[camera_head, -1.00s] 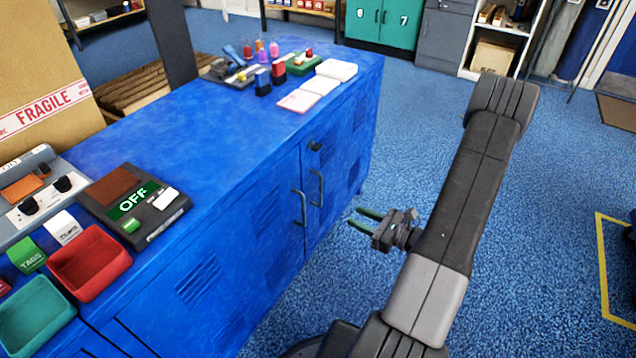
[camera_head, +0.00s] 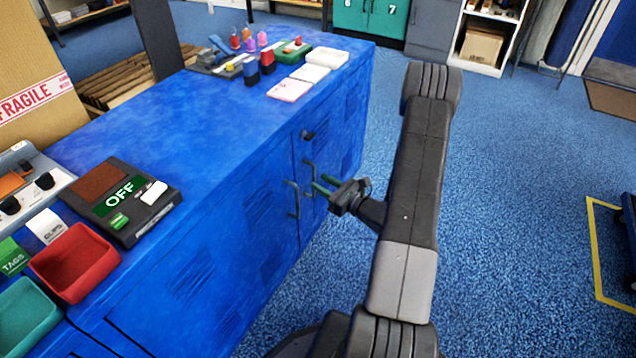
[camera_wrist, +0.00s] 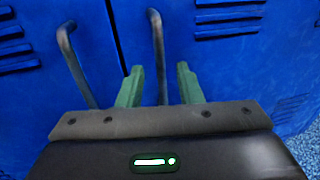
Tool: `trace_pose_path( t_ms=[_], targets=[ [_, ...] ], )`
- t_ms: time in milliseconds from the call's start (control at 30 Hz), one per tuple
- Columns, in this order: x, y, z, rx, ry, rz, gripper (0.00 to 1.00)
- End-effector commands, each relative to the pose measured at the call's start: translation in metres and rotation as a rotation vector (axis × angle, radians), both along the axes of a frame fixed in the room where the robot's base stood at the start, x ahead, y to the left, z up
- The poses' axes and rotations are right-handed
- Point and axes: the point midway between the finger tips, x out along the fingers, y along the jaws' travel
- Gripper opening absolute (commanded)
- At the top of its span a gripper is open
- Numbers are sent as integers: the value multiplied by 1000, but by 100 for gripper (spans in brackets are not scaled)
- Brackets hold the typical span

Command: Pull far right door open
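The blue cabinet's far right door (camera_head: 335,135) is shut, with a dark vertical bar handle (camera_head: 309,178) near its left edge. The adjoining door (camera_head: 240,235) is also shut, with its own bar handle (camera_head: 293,199). My gripper (camera_head: 319,186) is open in front of the far right door, beside its handle. In the wrist view, the green fingertips (camera_wrist: 160,75) are spread apart. The right door's handle (camera_wrist: 158,45) stands between them in the picture, and its lower end passes behind the gripper. The other handle (camera_wrist: 75,65) lies left of the fingers. I cannot tell whether the fingers touch the handle.
The cabinet top (camera_head: 200,125) holds a control box with an OFF display (camera_head: 122,198), a red bin (camera_head: 75,262) and small stationery.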

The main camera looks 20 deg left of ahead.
Motion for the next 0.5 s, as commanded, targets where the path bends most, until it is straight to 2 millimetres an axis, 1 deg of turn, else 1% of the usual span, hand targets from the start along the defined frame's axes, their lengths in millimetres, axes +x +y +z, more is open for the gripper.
trace_pose_path(
  t_ms=[33,200,500],
  targets=[
    [2,8,-1,-1,-2,2,33],
    [6,21,0,0,0,1,33],
    [7,23,0,0,0,-1,33]
  ],
)
